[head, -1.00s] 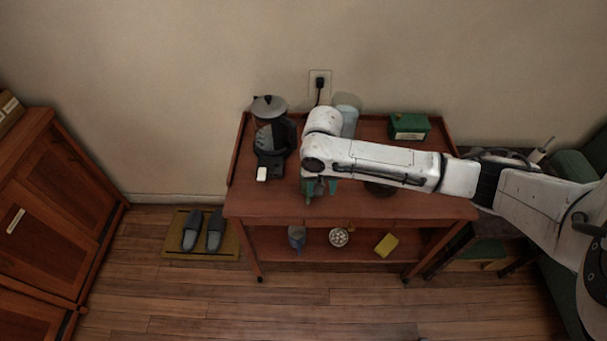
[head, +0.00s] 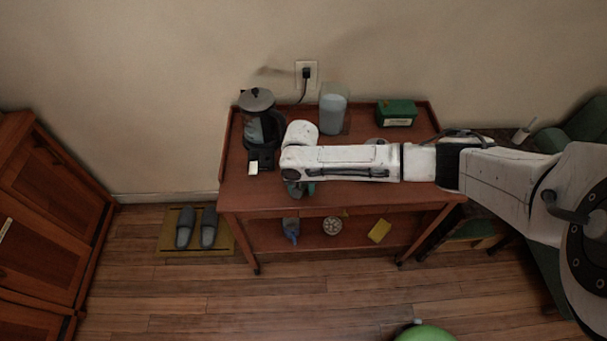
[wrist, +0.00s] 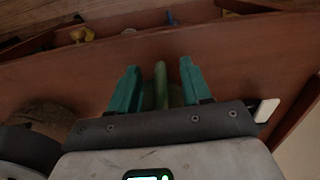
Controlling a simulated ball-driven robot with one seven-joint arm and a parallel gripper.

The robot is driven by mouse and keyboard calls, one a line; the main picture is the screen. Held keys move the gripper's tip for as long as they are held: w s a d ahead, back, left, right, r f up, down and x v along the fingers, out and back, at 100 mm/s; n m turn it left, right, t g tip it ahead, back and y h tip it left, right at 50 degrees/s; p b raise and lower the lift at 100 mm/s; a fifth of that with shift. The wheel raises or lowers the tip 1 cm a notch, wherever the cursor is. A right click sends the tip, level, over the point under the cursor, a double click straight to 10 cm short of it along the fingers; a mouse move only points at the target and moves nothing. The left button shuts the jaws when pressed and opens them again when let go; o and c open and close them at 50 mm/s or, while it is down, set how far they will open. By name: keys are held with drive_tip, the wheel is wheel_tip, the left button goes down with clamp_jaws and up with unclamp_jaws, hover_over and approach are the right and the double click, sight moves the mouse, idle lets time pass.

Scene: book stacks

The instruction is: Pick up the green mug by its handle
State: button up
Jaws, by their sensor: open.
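The green mug shows in the wrist view only as a narrow green upright piece (wrist: 161,84), which looks like its handle, between my fingers. A darker green patch beside it may be the mug's body; the rest is hidden by my gripper. My gripper (wrist: 160,88) is open, with one teal finger on each side of the handle and gaps visible. In the head view my gripper (head: 300,189) is over the front left part of the red-brown cart top (head: 250,195). The mug cannot be made out there behind my arm.
A coffee maker (head: 259,125) stands at the cart's left, a pale blue jar (head: 333,115) and a green box (head: 396,113) at the back. The lower shelf holds a bowl (head: 332,225) and a yellow sponge (head: 379,231). A dark round object (wrist: 45,118) lies left in the wrist view.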

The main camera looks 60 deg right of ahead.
drive_tip(key=shift+f, duration=0.6)
drive_tip(key=shift+c, duration=0.5)
clamp_jaws()
